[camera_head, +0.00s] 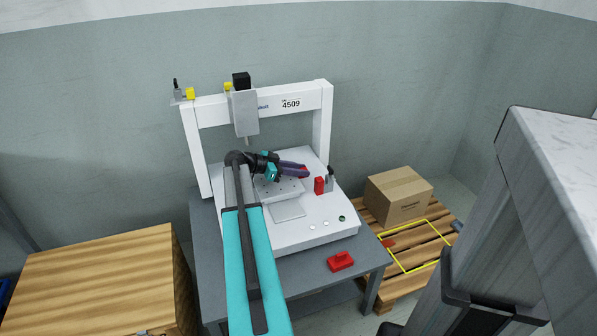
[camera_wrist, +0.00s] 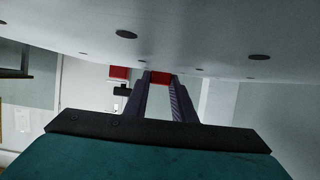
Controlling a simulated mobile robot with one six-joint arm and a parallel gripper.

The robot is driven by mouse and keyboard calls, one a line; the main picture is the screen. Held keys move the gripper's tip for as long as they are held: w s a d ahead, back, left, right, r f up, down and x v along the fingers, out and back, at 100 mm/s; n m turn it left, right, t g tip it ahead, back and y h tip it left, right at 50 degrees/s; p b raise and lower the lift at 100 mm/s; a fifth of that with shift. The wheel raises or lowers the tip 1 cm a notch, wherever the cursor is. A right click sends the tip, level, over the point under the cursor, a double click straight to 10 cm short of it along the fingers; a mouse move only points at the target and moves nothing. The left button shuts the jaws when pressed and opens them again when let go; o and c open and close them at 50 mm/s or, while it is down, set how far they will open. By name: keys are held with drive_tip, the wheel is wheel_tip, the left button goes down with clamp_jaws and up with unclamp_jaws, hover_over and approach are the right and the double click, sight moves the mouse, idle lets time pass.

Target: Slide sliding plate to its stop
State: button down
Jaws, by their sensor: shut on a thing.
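The sliding plate (camera_head: 285,187) is light grey with small dark holes and lies on the white machine bed under the gantry head. In the wrist view its grey surface with dark holes (camera_wrist: 200,40) fills the top. My gripper (camera_head: 300,169) reaches over the plate from the left, its purple fingers pointing right. In the wrist view my gripper (camera_wrist: 160,82) is shut on a small red piece (camera_wrist: 161,78) beside the holed surface. My arm and gripper hide part of the plate. Where the stop is cannot be told.
The white gantry (camera_head: 322,125) carries a screwdriver head (camera_head: 245,112) above the plate. A red block (camera_head: 319,185) and a dark-topped post (camera_head: 330,178) stand just right of my fingers. A red box (camera_head: 340,261) lies on the table front. A carton (camera_head: 398,195) sits on a pallet.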

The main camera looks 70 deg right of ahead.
drive_tip(key=c, duration=1.5)
unclamp_jaws()
drive_tip(key=p+v, duration=0.1)
drive_tip(key=v, duration=1.2)
drive_tip(key=shift+w+a+r, duration=0.1)
drive_tip(key=shift+w+a, duration=0.2)
